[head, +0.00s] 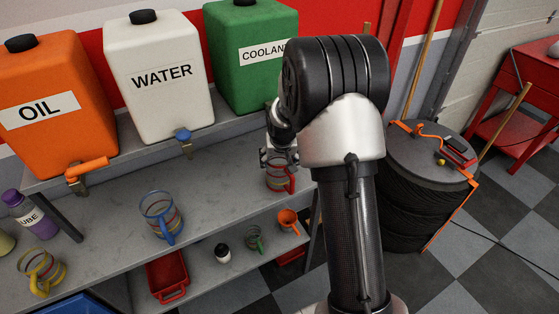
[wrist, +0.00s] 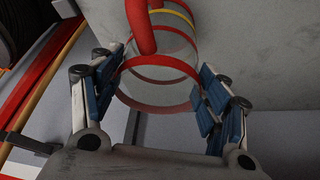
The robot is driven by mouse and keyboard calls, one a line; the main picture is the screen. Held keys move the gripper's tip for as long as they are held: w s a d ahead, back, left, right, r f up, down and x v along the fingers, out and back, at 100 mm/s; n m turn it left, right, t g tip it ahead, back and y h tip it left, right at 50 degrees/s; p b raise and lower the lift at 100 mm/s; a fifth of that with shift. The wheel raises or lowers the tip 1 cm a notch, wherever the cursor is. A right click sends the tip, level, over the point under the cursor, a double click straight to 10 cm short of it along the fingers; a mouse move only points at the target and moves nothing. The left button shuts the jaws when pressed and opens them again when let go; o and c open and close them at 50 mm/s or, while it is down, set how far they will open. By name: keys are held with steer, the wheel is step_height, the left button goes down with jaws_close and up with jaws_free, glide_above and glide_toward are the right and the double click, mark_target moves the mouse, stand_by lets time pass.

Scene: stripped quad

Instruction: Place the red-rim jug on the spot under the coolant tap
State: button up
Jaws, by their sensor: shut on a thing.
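The red-rim jug (head: 280,184) is clear with red and yellow bands and a red handle. It is at the right end of the grey bench, below the green COOLANT tank (head: 236,75). My gripper (head: 279,157) is shut on the jug, with its blue pads on either side of it. In the wrist view the jug (wrist: 160,93) lies between the fingers (wrist: 162,96), its red handle at the top. I cannot tell whether its base touches the bench. The coolant tap and the spot under it are hidden behind my arm.
A blue-rim jug (head: 161,222) stands left on the bench (head: 110,205); a yellow-banded jug (head: 40,270) is farther left. The WATER tank (head: 160,95) has a blue tap (head: 184,142), the OIL tank (head: 45,130) an orange one (head: 88,168). Stacked tyres (head: 410,195) stand at right.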

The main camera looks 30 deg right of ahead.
steer(key=shift+f, duration=0.2)
steer(key=o, duration=1.7)
steer(key=shift+r, duration=0.1)
